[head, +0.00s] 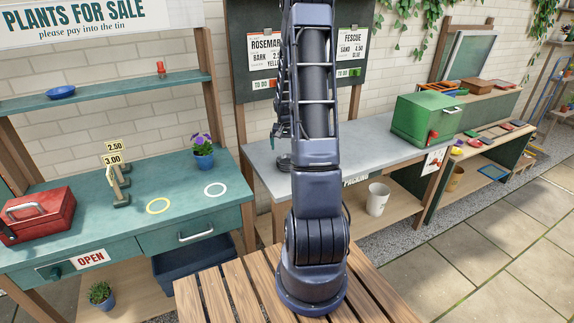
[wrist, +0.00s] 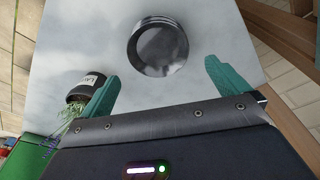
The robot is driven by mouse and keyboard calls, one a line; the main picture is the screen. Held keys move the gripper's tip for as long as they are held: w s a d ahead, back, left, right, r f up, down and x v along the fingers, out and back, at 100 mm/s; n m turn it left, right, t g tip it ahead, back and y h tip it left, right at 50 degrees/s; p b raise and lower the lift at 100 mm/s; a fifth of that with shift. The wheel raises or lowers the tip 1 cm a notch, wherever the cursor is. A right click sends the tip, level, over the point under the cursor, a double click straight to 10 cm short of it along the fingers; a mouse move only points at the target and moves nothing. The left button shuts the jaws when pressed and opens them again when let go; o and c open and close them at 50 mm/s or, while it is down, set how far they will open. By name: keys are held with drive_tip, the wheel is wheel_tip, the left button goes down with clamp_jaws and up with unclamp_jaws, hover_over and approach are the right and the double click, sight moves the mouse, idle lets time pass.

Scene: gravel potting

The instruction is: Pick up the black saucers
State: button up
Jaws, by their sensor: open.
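The black saucers (wrist: 158,72) appear as a round, dark, shallow stack on the grey bench top in the upper middle of the wrist view. How many there are I cannot tell. In the head view a dark round thing (head: 284,165) shows on the grey bench beside my arm, partly hidden by it. My gripper (wrist: 162,71) is open, its two teal fingers apart on either side below the stack, with nothing held. In the head view only a bit of a teal finger shows beside my arm.
A dark labelled pot with a green plant (wrist: 82,90) lies close outside the left finger in the wrist view. A green box (head: 420,118) stands on the right of the grey bench (head: 385,155). A red toolbox (head: 38,213) sits on the teal counter.

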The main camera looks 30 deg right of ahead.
drive_tip(key=shift+w+d+f, duration=0.15)
drive_tip(key=shift+f, duration=1.4)
drive_tip(key=shift+w+d+f, duration=0.15)
drive_tip(key=shift+w+f, duration=0.05)
drive_tip(key=shift+f, duration=1.35)
drive_tip(key=shift+w+d+f, duration=0.15)
drive_tip(key=shift+f, duration=1.4)
drive_tip(key=shift+r, duration=0.1)
drive_tip(key=c, duration=1.1)
drive_tip(key=shift+o, duration=0.2)
